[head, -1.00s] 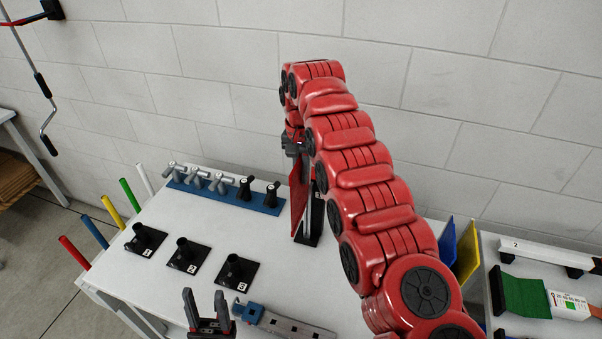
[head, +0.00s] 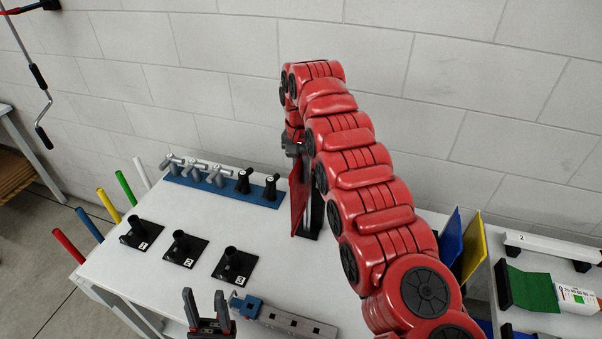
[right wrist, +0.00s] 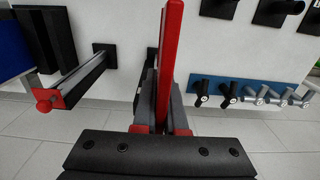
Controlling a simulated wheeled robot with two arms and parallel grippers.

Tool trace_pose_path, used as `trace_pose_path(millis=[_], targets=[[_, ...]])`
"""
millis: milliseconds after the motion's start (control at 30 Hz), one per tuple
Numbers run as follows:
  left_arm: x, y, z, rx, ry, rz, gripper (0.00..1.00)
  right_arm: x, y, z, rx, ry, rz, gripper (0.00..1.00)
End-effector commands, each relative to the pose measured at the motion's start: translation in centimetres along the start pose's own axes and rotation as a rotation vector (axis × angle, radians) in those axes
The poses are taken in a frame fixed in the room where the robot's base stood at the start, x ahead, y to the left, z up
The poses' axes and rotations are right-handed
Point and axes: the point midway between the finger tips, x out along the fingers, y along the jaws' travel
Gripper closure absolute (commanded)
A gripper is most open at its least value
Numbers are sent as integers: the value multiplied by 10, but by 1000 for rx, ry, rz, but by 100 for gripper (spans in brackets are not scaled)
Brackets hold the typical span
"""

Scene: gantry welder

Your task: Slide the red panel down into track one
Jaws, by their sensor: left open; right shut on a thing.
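The red panel (head: 298,201) hangs upright beside a dark upright track (head: 316,214) on the white table. My right gripper (head: 294,146) is shut on the panel's upper part, partly hidden by my arm. In the right wrist view the panel (right wrist: 170,62) stands edge-on between the fingers (right wrist: 160,125), with dark track parts close behind it. I cannot tell whether the panel sits in the slot. A rail with a red tip (right wrist: 76,86) stands to the left there. My left gripper (head: 209,305) is open and empty at the front of the table.
A blue valve rack (head: 224,186) lies left of the panel. Numbered black holders (head: 184,249) stand in front of it. A grey bar with a blue end (head: 285,319) lies near my left gripper. Blue (head: 449,236) and yellow panels (head: 470,249) stand at right.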

Motion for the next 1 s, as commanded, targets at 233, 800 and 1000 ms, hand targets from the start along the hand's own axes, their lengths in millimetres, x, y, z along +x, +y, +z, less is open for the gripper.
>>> trace_pose_path(millis=[233,800,1000], targets=[[-12,1,2,0,0,0,50,12,0,0,0,0,0,100],[-34,2,6,0,0,0,50,35,0,0,0,0,0,100],[-42,2,7,0,0,0,50,43,0,0,0,0,0,100]])
